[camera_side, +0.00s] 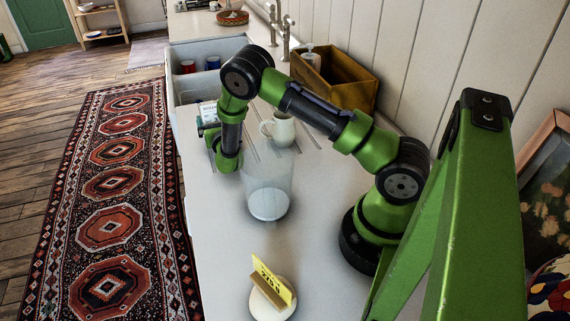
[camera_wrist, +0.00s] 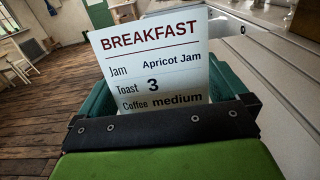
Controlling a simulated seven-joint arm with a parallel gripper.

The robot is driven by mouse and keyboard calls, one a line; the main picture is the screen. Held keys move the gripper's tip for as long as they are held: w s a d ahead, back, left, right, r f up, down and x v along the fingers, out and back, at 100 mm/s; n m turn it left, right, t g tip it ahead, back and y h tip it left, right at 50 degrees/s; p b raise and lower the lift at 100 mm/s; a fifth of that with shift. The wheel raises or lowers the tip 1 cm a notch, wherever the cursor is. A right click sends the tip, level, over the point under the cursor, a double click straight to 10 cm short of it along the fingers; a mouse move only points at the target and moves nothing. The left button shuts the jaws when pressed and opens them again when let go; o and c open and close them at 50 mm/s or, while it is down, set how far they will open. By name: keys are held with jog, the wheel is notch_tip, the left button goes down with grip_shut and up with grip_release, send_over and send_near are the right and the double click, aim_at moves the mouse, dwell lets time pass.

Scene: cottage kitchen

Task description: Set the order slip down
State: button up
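The order slip (camera_wrist: 152,70) is a white card headed BREAKFAST, listing Jam: Apricot Jam, Toast: 3 and Coffee: medium. In the wrist view it stands upright, tilted slightly, just beyond my gripper (camera_wrist: 160,104), which hides its lower edge. My gripper appears shut on it, though the fingertips are hidden. In the side view the slip (camera_side: 208,112) shows small beside my gripper (camera_side: 209,132), near the counter's front edge by the sink. I cannot tell from this whether the slip touches the counter (camera_side: 215,255).
A white mug (camera_side: 283,131) stands right of my gripper. A clear glass container (camera_side: 267,190) is nearer the camera. A yellow card in a holder (camera_side: 272,284) stands in front. A wooden crate (camera_side: 350,88) is by the wall. The sink (camera_side: 203,49) holds red and blue cups.

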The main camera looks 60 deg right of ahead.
jog(key=shift+s+a+r, duration=0.1)
jog(key=shift+r, duration=0.05)
jog(key=v, duration=0.2)
jog(key=shift+s+a, duration=0.2)
jog(key=shift+a, duration=0.1)
jog(key=s+d+r+m+g+h, duration=0.1)
jog(key=s+d+r+m+g, duration=0.1)
jog(key=s+r+m+g, duration=0.3)
jog(key=s+d+r+m+g+h, duration=0.1)
jog(key=s+r+m, duration=0.15)
jog(key=r, duration=0.55)
jog(key=s+a+r+m+g+y, duration=0.15)
jog(key=s+m+g+y, duration=0.3)
jog(key=s+m, duration=0.6)
jog(key=s+a+r+m+t+y, duration=0.2)
jog(key=s+a+m+y, duration=0.3)
jog(key=a, duration=0.5)
jog(key=s+a+r+m+t+y, duration=0.3)
jog(key=s+a+r+m+y, duration=0.2)
jog(key=a, duration=0.6)
jog(key=m+y, duration=0.2)
jog(key=m, duration=0.1)
jog(key=shift+s, duration=0.35)
